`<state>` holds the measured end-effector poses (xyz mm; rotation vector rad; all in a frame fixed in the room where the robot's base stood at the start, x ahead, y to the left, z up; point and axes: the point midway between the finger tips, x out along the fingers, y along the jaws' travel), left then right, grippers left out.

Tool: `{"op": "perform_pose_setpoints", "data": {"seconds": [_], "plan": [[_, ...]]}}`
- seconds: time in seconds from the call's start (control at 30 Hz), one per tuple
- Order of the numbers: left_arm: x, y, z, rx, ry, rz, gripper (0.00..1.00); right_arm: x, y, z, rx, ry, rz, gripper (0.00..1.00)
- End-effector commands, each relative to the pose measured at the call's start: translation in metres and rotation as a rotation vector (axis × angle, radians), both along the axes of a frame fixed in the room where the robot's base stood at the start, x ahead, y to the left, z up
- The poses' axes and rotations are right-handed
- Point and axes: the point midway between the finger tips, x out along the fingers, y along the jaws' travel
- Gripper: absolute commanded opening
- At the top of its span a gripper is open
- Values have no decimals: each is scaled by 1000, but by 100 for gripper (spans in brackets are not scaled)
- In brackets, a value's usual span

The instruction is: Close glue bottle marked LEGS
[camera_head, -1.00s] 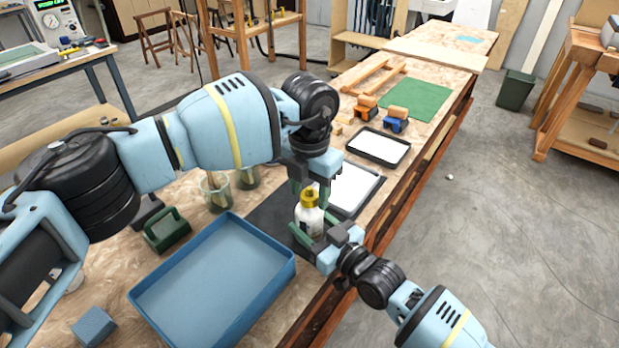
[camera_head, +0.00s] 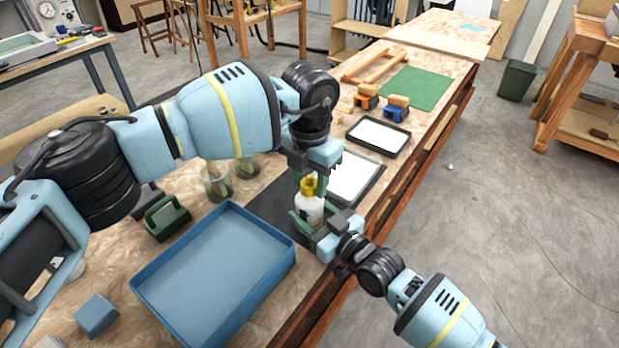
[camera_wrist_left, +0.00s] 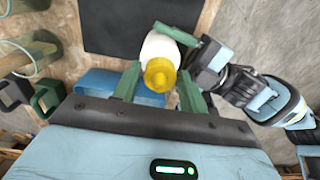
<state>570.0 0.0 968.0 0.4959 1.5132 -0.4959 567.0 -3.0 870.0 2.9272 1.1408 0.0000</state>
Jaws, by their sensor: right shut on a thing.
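A white glue bottle (camera_head: 312,212) with a yellow cap (camera_head: 309,187) stands upright at the dark mat on the workbench. The yellow cap is on top of it, also in the left wrist view (camera_wrist_left: 160,74). No marking can be read on the bottle. My right gripper (camera_head: 313,221) is shut on the bottle's white body from the front right. My left gripper (camera_head: 311,181) points down over the bottle. In the left wrist view its green fingers (camera_wrist_left: 160,88) stand on either side of the cap, with narrow gaps. The cap's underside and thread are hidden.
A blue tray (camera_head: 150,290) lies at the front left. White-lined trays (camera_head: 378,135) and orange and blue clamps (camera_head: 396,110) lie behind. The bench's right edge is close to the bottle.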

Motion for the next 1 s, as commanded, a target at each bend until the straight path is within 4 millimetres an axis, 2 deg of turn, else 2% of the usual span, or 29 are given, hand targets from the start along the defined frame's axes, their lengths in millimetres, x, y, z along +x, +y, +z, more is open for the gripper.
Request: {"op": "perform_pose_setpoints", "data": {"seconds": [0.03,0.1,0.47,0.57,1.0], "plan": [[0,0,0,0,0,0,49,0,0,0,-1,1,0,0],[0,0,0,0,0,0,56,0,0,0,-1,1,0,0],[0,0,6,0,-1,0,56,0,0,0,-1,1,0,0],[1,0,18,-1,-3,0,56,0,0,0,-1,1,0,0],[0,0,99,-1,-2,-1,56,0,0,0,-1,1,0,0]]}}
